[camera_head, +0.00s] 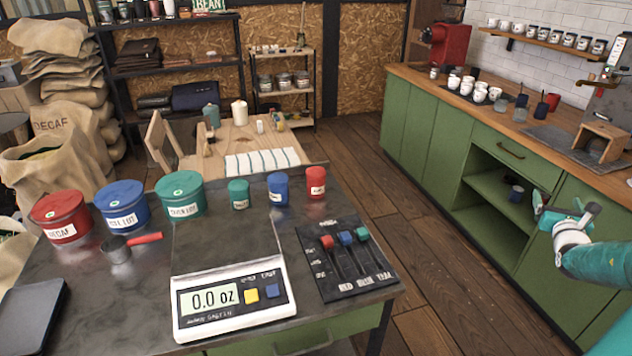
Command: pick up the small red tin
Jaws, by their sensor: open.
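The small red tin (316,183) stands upright at the back right of the dark worktop (230,330), with a white label on its front. A small blue tin (278,189) stands just left of it, and a small teal tin (239,194) stands further left. A large red tin (61,216) with a label reading DECAF is at the far left of the same worktop. My gripper (563,214) is at the right of the view, open and empty, in front of the green cabinets and well to the right of the small red tin.
A scale (234,305) reading 0.0 oz and a panel with coloured sliders (346,262) lie in front of the small tins. Large blue (122,207) and teal (180,194) tins and a red-handled scoop (118,250) are at left. Floor between worktop and green cabinets (430,140) is clear.

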